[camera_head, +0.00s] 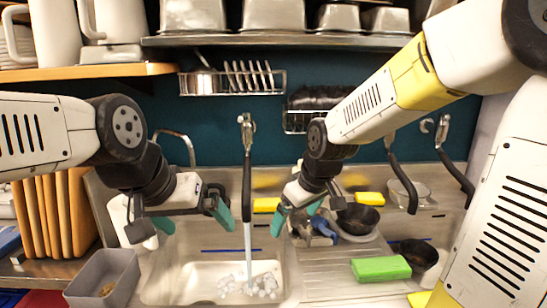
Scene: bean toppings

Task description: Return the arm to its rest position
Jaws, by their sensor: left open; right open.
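My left gripper (191,217) hangs over the left part of the sink (165,287). Its teal-tipped fingers are apart, with nothing seen between them. My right gripper (297,213) is near the sink's right edge, its teal fingers apart. A blue and grey item (318,228) lies close behind or below it; I cannot tell if they touch. A grey bin (83,272) with brown contents, perhaps beans, stands at the lower left. A black bowl (357,219) is right of my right gripper, and another black bowl (418,254) with dark contents is further right.
A faucet (247,185) runs water into the sink between my grippers. A green sponge (380,269) lies on the drainboard. A glass bowl (408,192) stands at the back right. Wooden boards (55,215) stand at the left. Shelves (290,41) with metal pans hang above.

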